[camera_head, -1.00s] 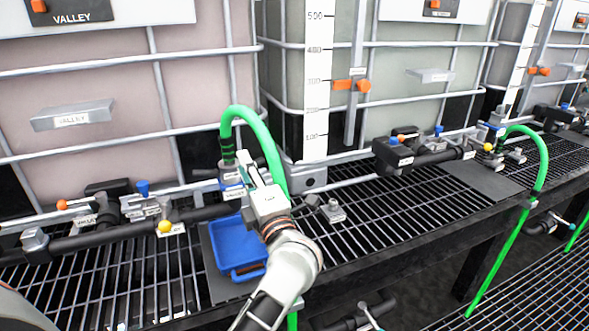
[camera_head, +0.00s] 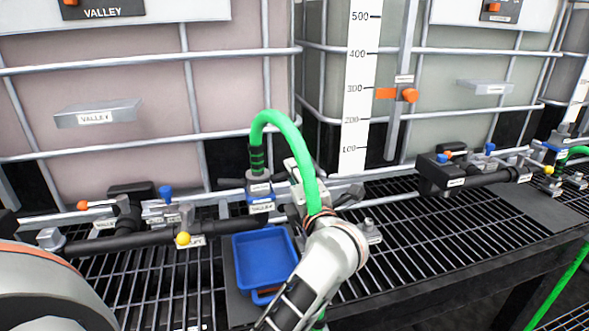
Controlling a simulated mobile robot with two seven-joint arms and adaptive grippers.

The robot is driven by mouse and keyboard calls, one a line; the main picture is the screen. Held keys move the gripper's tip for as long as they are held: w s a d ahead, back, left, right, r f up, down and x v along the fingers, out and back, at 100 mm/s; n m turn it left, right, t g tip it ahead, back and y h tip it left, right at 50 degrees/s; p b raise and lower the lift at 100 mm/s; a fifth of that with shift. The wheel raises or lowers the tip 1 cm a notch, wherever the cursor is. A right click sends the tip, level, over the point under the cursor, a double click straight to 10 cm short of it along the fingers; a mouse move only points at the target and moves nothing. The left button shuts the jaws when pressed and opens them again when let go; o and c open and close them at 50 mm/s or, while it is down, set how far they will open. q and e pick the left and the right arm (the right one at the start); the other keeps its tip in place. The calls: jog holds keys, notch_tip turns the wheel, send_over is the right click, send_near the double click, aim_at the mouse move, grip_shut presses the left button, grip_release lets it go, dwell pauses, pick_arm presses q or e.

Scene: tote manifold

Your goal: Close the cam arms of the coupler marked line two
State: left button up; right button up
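A coupler (camera_head: 259,192) with a grey top, a blue lower part and small white labels stands at the end of a green hose (camera_head: 310,172). My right gripper (camera_head: 295,172) is just right of the coupler, partly behind the hose. Its fingers are hard to make out, and contact with the coupler cannot be judged. My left gripper is out of view. Another blue coupler (camera_head: 556,147) with a green hose is at the far right.
A blue tray (camera_head: 262,243) lies on the black grating (camera_head: 420,235) below the coupler. A dark pipe (camera_head: 120,242) with yellow, blue and orange knobs runs left. Caged totes stand behind. A small grey fitting (camera_head: 369,230) sits right of my wrist.

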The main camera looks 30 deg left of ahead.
aim_at(285, 173)
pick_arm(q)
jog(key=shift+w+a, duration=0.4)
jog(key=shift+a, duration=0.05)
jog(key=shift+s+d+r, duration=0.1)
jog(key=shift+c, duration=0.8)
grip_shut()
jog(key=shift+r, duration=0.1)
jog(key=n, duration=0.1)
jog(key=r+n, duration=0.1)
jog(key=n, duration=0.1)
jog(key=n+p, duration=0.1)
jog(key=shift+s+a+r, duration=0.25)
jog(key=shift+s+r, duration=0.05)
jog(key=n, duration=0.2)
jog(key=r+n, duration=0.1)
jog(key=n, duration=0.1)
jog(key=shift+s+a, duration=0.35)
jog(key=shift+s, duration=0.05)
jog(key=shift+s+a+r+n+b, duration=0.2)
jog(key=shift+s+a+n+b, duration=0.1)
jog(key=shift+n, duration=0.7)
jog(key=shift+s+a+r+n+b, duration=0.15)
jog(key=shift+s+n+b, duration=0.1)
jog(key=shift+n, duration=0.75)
